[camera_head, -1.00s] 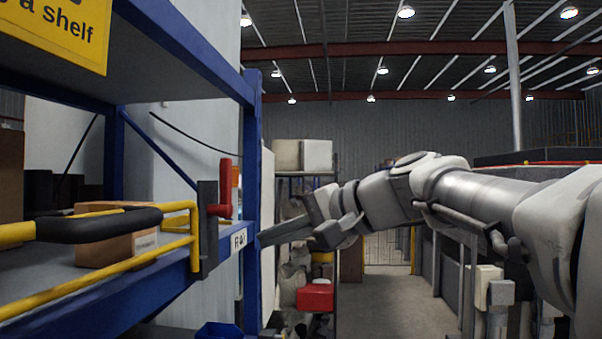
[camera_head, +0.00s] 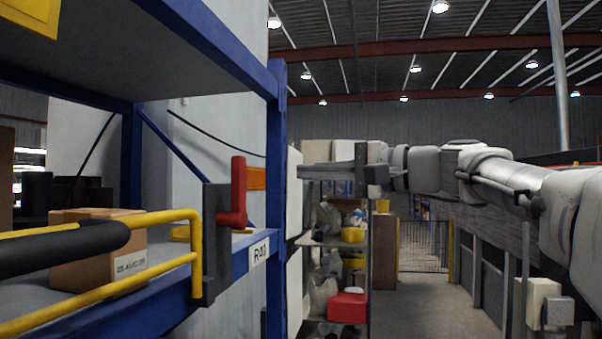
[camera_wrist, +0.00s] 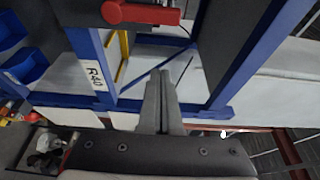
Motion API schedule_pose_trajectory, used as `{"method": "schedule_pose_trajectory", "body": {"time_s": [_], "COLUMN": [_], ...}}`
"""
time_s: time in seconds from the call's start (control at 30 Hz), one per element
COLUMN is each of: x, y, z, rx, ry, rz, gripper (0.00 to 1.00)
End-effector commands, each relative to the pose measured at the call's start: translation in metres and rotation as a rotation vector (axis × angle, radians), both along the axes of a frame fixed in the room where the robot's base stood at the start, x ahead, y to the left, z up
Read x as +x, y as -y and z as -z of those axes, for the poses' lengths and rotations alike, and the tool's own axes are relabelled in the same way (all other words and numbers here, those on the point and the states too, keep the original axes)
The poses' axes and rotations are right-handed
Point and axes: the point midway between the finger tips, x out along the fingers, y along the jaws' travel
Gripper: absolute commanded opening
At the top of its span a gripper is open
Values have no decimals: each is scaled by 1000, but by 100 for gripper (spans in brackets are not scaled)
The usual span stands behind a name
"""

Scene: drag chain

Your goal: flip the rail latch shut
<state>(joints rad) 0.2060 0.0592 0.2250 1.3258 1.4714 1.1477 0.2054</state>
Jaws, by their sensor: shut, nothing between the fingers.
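The red latch handle (camera_head: 238,195) stands upright on a dark grey bracket (camera_head: 214,255) at the end of the yellow rail (camera_head: 196,230), at the shelf's front edge. The red handle also shows at the top edge of the wrist view (camera_wrist: 140,13), partly cut off. My gripper (camera_head: 304,172) is shut and empty. In the head view it appears right of the handle, pointing left, apart from it. In the wrist view the two closed fingers (camera_wrist: 160,76) point up the picture toward the blue shelf frame, with a gap to the red handle.
A blue upright post (camera_head: 276,200) stands between the latch and my gripper in the head view. A cardboard box (camera_head: 95,262) sits on the shelf behind the rail. Blue bins (camera_wrist: 25,68) show in the wrist view. An aisle (camera_head: 425,300) is open at right.

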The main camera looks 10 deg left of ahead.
Motion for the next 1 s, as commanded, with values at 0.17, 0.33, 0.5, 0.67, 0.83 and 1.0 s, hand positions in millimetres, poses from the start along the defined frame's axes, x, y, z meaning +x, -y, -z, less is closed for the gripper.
{"method": "schedule_pose_trajectory", "body": {"time_s": [0.17,0.33,0.5,0.67,0.83,1.0], "x": [0,0,6,17,33,28], "y": [0,-1,-14,-42,-77,-94], "z": [0,0,-2,-3,-4,-2], "rx": [1,1,2,1,2,0], "ry": [-1,-1,-1,-3,-4,1], "rz": [-1,-1,-3,-6,-6,-1], "gripper": [0,0,0,0,0,0]}}
